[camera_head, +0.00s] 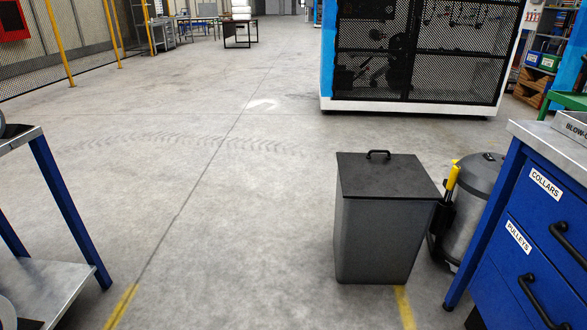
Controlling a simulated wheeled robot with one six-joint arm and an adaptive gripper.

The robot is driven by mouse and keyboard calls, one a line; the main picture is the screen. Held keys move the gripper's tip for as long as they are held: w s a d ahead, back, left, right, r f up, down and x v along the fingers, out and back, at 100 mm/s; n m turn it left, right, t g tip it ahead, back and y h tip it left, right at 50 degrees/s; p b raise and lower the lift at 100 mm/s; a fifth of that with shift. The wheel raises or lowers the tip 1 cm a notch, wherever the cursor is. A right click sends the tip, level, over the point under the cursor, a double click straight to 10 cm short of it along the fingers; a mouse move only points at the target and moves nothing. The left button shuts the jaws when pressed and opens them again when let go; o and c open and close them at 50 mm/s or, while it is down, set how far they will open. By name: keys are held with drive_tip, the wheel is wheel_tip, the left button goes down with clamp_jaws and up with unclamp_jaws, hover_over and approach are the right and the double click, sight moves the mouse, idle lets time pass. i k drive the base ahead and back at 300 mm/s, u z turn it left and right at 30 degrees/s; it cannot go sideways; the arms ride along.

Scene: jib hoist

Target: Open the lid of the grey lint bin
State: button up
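The grey lint bin (375,240) stands upright on the concrete floor, right of the middle in the head view. Its flat dark lid (385,178) lies closed on top. A small black handle (378,154) stands up from the lid's far edge. The inside of the bin is hidden. My gripper is not in view.
A round grey canister (472,205) with a yellow handle stands close to the bin's right. A blue drawer cabinet (530,230) fills the right front. A blue-legged metal trolley (60,270) stands at the left. A caged machine (420,60) stands behind. Floor left of the bin is clear.

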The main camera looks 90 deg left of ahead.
sight(373, 174)
drive_tip(key=u, duration=2.5)
drive_tip(key=i, duration=2.6)
drive_tip(key=u, duration=0.25)
